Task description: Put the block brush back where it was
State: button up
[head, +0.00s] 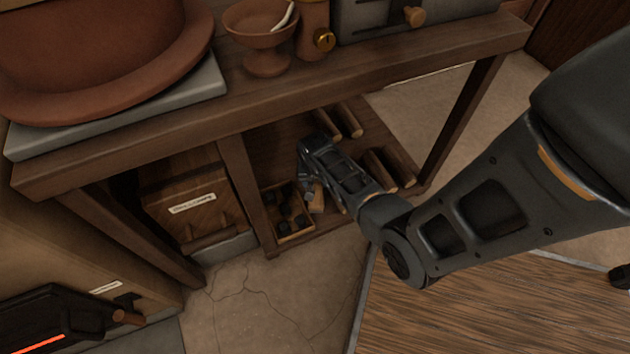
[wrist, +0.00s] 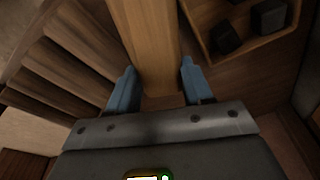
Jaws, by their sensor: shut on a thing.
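My gripper (head: 310,188) reaches under the bench to the lower shelf (head: 266,150). In the wrist view its two blue fingers (wrist: 157,80) stand on either side of a pale wooden block, which I take to be the block brush (wrist: 152,45), and are shut on it. In the head view a small pale part of the brush (head: 318,199) shows beside the fingers, just right of a small wooden tray. Bristles cannot be made out. Whether the brush touches the shelf cannot be told.
The open tray (head: 294,238) with dark blocks sits close left of my gripper. Several wooden pieces (head: 381,168) lie on the shelf to the right. A labelled wooden box (head: 190,190) stands left of the bench's upright. The bench top (head: 400,62) is overhead.

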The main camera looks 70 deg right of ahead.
aim_at(315, 189)
jog(key=shift+f, duration=0.4)
jog(key=o, duration=1.4)
notch_tip(315, 189, up, 13)
jog(key=a+p, duration=0.2)
jog(key=p, duration=0.4)
jog(key=s+a+r+n+t+h, duration=0.1)
jog(key=s+a+r+n+t, duration=0.3)
jog(key=a, duration=0.6)
jog(key=s+a+r+n+t, duration=0.3)
jog(key=s+a+r, duration=0.1)
jog(key=a, duration=0.6)
jog(key=s+a+r+n+t+y, duration=0.1)
jog(key=s+a+r+n+t, duration=0.1)
jog(key=r, duration=0.6)
jog(key=s+a+r+n+t+y, duration=0.1)
jog(key=s+a+r+n+t, duration=0.1)
jog(key=r, duration=0.7)
jog(key=s+a+r+n+t+y, duration=0.1)
jog(key=s+a+r+n+t, duration=0.2)
jog(key=r, duration=0.6)
jog(key=shift+s+a+r, duration=0.2)
jog(key=shift+s+a, duration=0.45)
